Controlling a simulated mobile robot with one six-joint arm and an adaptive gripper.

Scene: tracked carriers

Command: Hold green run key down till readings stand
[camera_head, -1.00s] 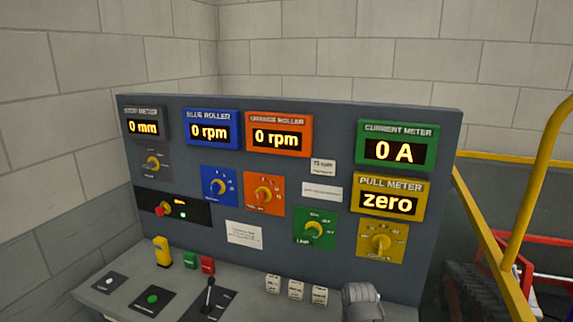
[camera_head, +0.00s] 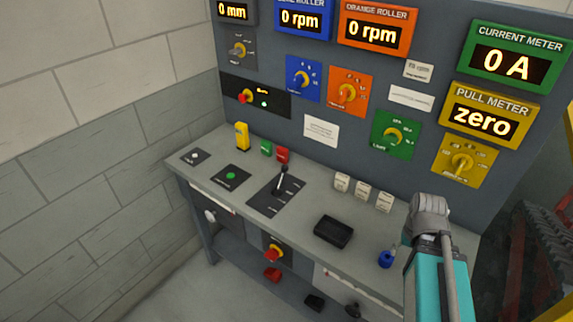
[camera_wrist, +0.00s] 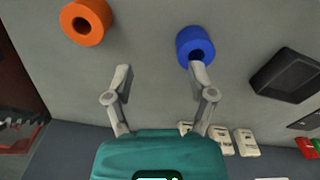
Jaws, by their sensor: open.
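The green run key (camera_head: 231,176) is a small round button on a black plate at the left of the bench top. My gripper is open and empty in the wrist view (camera_wrist: 161,75), above the right part of the bench, well apart from the key. In the head view my arm hides most of it. The blue roller meter (camera_head: 300,19) and orange roller meter (camera_head: 375,33) both read 0 rpm. The current meter (camera_head: 502,61) reads 0 A and the pull meter (camera_head: 487,117) reads zero. The cropped top-left display (camera_head: 233,11) reads 0 mm.
A black lever (camera_head: 281,180), a yellow block (camera_head: 242,136), a black tray (camera_head: 333,232) and several white blocks (camera_head: 363,190) stand on the bench. A blue ring (camera_wrist: 190,42) and an orange ring (camera_wrist: 86,22) lie near my gripper. The upright panel bounds the back.

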